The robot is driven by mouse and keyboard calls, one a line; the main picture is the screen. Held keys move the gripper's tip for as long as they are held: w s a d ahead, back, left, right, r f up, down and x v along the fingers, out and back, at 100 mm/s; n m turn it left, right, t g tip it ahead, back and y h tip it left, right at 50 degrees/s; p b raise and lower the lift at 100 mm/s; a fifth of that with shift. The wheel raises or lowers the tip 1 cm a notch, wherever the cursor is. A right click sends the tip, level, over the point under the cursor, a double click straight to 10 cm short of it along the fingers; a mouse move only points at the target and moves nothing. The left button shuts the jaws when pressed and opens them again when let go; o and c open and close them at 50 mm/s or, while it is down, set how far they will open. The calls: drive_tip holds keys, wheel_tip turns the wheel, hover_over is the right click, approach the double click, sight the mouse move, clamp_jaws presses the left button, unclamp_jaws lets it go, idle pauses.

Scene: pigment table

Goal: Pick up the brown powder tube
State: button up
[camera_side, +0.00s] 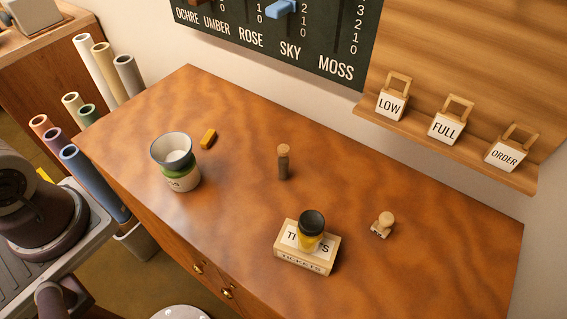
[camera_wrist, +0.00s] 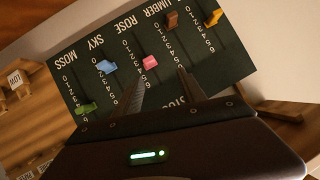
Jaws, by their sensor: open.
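A small brown tube (camera_side: 283,164) with a lighter, cork-coloured top stands upright near the middle of the wooden table in the side view. It looks like the brown powder tube, though no label on it is readable. Nothing touches it. My gripper (camera_wrist: 161,77) shows in the wrist view with its two dark fingers apart and nothing between them. It faces the wall board, and the tube is out of that view. In the side view only part of my arm shows at the far left, well away from the tube.
A ticket box (camera_side: 306,262) with a black-capped yellow jar (camera_side: 311,228) on it stands in front. The slider board (camera_side: 285,45) hangs behind. Bare table (camera_side: 235,210) surrounds the tube.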

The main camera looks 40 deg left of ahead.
drive_tip(key=w+d+r+m+t+h, duration=0.1)
drive_tip(key=w+d+m+t+h, duration=0.1)
drive_tip(key=w, duration=0.3)
drive_tip(key=m+g+h, duration=0.9)
drive_tip(key=m+h, duration=0.1)
drive_tip(key=h, duration=0.5)
hover_over(286, 153)
drive_tip(key=s+a, duration=0.1)
drive_tip(key=a, duration=0.4)
wheel_tip(286, 153, down, 12)
wheel_tip(286, 153, down, 23)
drive_tip(key=shift+m, duration=0.3)
drive_tip(key=x, duration=0.6)
drive_tip(key=shift+w+d+f, duration=0.1)
drive_tip(key=shift+d+f, duration=0.1)
drive_tip(key=shift+f, duration=0.2)
drive_tip(key=shift+w+d+f+y, duration=0.1)
drive_tip(key=shift+w+d+y, duration=0.1)
drive_tip(key=shift+d+y, duration=0.15)
clamp_jaws()
